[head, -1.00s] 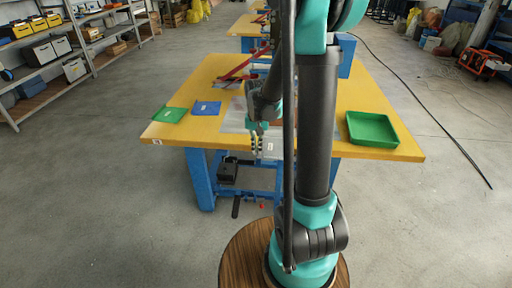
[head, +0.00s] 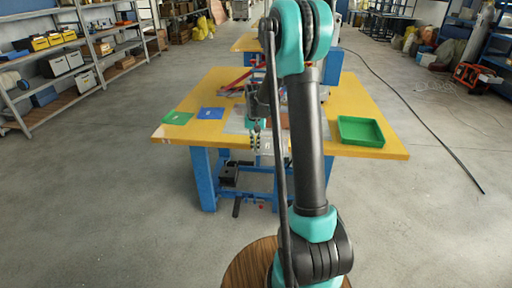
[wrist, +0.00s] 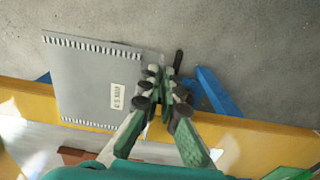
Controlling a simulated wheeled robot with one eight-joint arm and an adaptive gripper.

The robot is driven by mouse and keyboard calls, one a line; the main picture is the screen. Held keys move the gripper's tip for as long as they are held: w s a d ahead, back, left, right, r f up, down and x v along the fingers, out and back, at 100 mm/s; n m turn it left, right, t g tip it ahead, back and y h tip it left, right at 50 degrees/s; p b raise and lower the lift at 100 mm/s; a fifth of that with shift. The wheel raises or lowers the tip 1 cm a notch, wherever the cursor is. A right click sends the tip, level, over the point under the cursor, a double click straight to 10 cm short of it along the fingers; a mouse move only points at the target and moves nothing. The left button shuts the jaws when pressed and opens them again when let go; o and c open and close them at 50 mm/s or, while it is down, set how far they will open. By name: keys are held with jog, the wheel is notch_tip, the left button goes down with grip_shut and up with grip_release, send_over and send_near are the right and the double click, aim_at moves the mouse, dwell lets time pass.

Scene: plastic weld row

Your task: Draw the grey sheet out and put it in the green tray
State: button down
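The grey sheet (head: 275,144) sticks out at the table's front edge. In the wrist view the grey sheet (wrist: 88,85) shows face-on, with toothed borders at two ends and a white label. My gripper (head: 256,136) is at the sheet's side near the table front. In the wrist view the two fingers of my gripper (wrist: 162,80) stand close together with a narrow gap, at the sheet's right edge. I see nothing held between them. The green tray (head: 343,140) stands empty on the table's right part; its corner shows in the wrist view (wrist: 290,174).
A green piece (head: 177,118) and a blue piece (head: 211,113) lie flat on the left of the yellow table (head: 215,90). A red bar-like part (head: 238,80) stands behind my gripper. Blue legs hold the table. The floor (head: 110,220) in front is clear.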

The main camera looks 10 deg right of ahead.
jog(key=s+a, duration=0.2)
jog(key=s, duration=0.5)
jog(key=s+a, duration=0.3)
jog(key=s, duration=0.5)
jog(key=shift+d, duration=0.1)
dwell(0.6)
